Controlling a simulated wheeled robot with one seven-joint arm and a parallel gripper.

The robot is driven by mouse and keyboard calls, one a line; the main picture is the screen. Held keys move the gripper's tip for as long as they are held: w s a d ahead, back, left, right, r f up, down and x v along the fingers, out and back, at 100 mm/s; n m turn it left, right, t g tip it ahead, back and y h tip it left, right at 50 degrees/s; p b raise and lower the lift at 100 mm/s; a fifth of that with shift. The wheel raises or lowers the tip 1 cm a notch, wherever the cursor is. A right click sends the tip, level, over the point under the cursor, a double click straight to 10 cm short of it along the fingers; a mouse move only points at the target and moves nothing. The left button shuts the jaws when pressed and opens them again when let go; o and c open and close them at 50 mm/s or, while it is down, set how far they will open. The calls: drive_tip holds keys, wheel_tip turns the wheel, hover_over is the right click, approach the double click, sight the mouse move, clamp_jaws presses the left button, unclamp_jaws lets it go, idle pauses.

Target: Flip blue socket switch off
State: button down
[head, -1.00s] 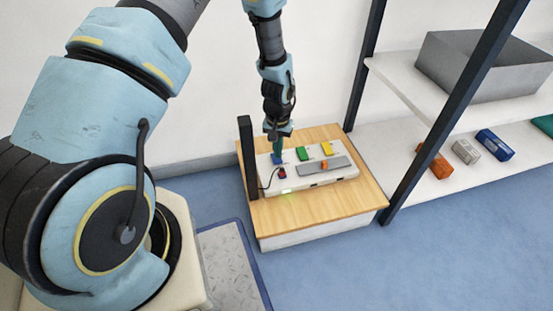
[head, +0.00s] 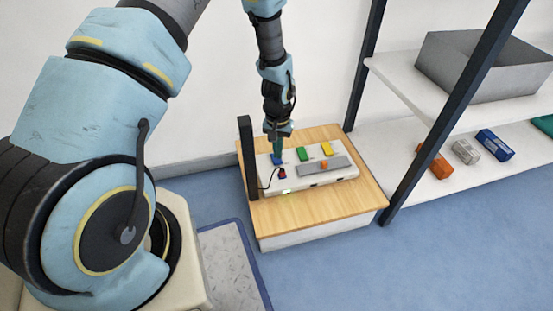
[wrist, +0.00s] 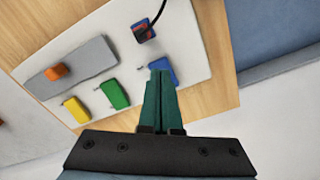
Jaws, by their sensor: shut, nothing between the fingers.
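A white panel (head: 335,175) lies on a wooden-topped box and carries coloured switches. The blue switch (wrist: 161,66) is partly covered by my gripper in the wrist view; in the head view it shows (head: 277,159) just under the fingertips. My gripper (wrist: 160,76) is shut and empty, its green fingers pointing down at the blue switch. The fingertips overlap the switch in the picture; I cannot tell whether they touch it. The green switch (wrist: 115,94) and yellow switch (wrist: 76,109) sit in a row beside it.
A grey slotted plate (head: 311,169) with an orange knob (head: 323,166) and a dark plug with a cable (head: 282,174) are on the panel. A black post (head: 248,160) stands at the box's left edge. A shelf (head: 440,95) stands to the right.

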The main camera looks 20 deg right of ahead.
sight(278, 161)
drive_tip(key=shift+f+b, duration=0.5)
drive_tip(key=shift+f, duration=0.45)
idle(0.9)
wheel_tip(278, 161, up, 7)
drive_tip(key=p, duration=0.6)
idle(0.3)
idle(0.3)
